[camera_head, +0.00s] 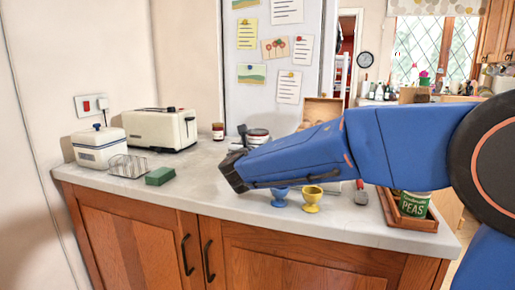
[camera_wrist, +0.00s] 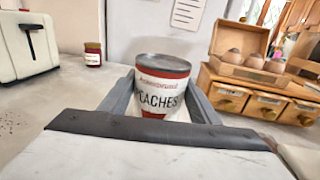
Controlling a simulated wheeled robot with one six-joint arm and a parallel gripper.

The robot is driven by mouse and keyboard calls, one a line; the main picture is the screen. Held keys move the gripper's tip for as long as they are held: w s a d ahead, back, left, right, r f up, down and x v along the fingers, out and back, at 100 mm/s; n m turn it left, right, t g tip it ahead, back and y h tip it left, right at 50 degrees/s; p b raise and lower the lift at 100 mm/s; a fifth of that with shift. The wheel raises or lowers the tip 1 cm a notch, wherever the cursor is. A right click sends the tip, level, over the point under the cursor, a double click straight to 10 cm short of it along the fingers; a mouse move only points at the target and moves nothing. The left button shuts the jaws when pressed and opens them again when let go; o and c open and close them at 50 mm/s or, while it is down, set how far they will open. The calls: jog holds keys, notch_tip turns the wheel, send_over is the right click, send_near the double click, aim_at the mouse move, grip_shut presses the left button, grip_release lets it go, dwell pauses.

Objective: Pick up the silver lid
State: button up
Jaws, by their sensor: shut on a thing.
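A peaches tin (camera_wrist: 163,92) with a white and dark red label stands upright between the fingers of my gripper (camera_wrist: 160,108) in the wrist view. Its flat grey metal top (camera_wrist: 163,63) is the only silver lid-like surface I can make out. The fingers press along both sides of the tin, and its lower part is hidden behind the gripper's dark edge. In the head view my gripper (camera_head: 240,152) is at the back of the counter, with the tin (camera_head: 258,135) beside it, partly hidden by my blue arm. I cannot tell whether the tin is lifted.
A toaster (camera_head: 160,129), a cream box (camera_head: 99,149), a wire rack (camera_head: 128,166) and a green sponge (camera_head: 160,176) are left. Blue (camera_head: 279,197) and yellow (camera_head: 312,199) egg cups stand in front of my arm. An egg box (camera_wrist: 240,45) on small drawers (camera_wrist: 255,97) is right of the tin.

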jog(key=shift+f, duration=0.85)
jog(key=shift+f, duration=0.15)
jog(key=o, duration=1.4)
jog(key=shift+o, duration=0.2)
